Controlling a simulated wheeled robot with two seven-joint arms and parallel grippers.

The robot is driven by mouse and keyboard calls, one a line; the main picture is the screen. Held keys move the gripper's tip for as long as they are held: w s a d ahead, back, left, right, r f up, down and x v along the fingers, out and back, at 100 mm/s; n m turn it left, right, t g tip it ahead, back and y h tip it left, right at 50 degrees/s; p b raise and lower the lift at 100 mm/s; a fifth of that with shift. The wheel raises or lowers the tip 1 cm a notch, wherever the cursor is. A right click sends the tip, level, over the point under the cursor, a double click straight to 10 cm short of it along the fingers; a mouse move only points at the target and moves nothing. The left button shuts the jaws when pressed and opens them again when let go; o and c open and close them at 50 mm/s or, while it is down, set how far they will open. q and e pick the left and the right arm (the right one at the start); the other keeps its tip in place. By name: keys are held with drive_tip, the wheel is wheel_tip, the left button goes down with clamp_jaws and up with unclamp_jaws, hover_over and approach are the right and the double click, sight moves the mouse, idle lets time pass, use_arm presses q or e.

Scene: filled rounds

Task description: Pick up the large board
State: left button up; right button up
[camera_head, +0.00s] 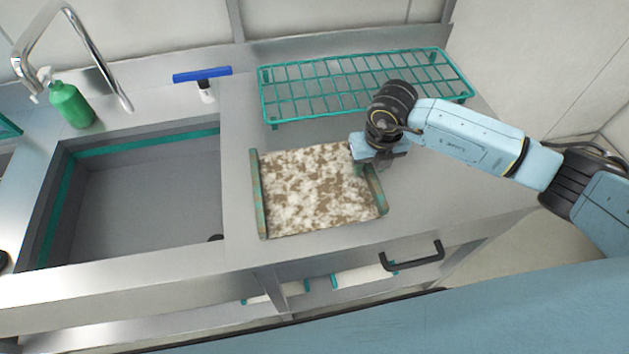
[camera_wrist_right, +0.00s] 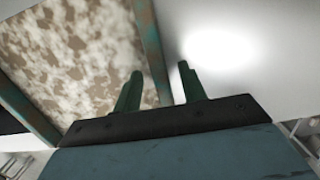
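The large board (camera_head: 315,190) lies flat on the steel counter. It has a mottled white and brown face and worn green-brown strips along its left and right edges. My right gripper (camera_head: 364,166) is at the board's right edge, near the far corner, and hides part of it. In the right wrist view the board (camera_wrist_right: 75,55) fills the upper left. My right gripper (camera_wrist_right: 160,75) is open there, its two green fingers apart, with the edge strip showing between them and a visible gap. My left gripper is in neither view.
A green wire rack (camera_head: 330,88) stands behind the board. A sink basin (camera_head: 140,200) is to the left, with a faucet (camera_head: 95,55), green spray bottle (camera_head: 72,104) and blue squeegee (camera_head: 202,75) around it. A black drawer handle (camera_head: 412,259) sticks out below the counter. The counter's right side is clear.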

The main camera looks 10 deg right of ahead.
clamp_jaws()
